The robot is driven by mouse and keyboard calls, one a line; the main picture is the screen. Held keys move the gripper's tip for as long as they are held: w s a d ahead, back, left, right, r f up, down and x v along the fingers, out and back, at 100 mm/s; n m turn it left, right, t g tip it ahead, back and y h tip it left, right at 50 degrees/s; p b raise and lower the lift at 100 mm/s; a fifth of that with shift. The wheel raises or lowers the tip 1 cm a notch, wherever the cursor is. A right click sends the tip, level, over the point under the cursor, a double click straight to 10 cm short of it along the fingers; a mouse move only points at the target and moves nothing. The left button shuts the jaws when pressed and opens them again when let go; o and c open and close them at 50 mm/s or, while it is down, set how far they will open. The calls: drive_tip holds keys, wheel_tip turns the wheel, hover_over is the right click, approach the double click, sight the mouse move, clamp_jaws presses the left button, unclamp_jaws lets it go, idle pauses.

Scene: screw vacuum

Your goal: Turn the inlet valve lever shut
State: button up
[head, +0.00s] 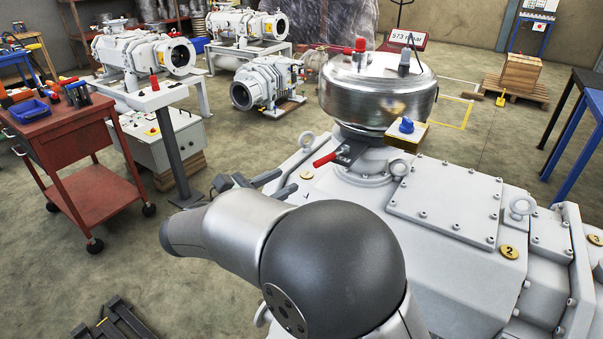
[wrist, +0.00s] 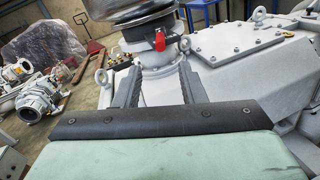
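The inlet valve lever has a red handle (head: 325,159) on a dark bracket, low at the front of the pump's round inlet neck, below the shiny metal vessel (head: 378,95). In the head view the handle points left and toward the camera. In the wrist view the red handle (wrist: 160,41) shows nearly end-on. My gripper (head: 283,177) is left of the handle in the head view, partly hidden by my arm. In the wrist view my gripper (wrist: 160,55) is open and empty, its two dark fingers either side of the handle's line, apparently short of it.
The pale grey pump housing (head: 445,215) with lifting eyes (head: 522,207) lies right of and below my gripper. A blue knob (head: 406,126) on a small box stands right of the neck. A red tool cart (head: 75,130) and control box (head: 160,135) stand left.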

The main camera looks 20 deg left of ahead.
drive_tip(key=v, duration=0.4)
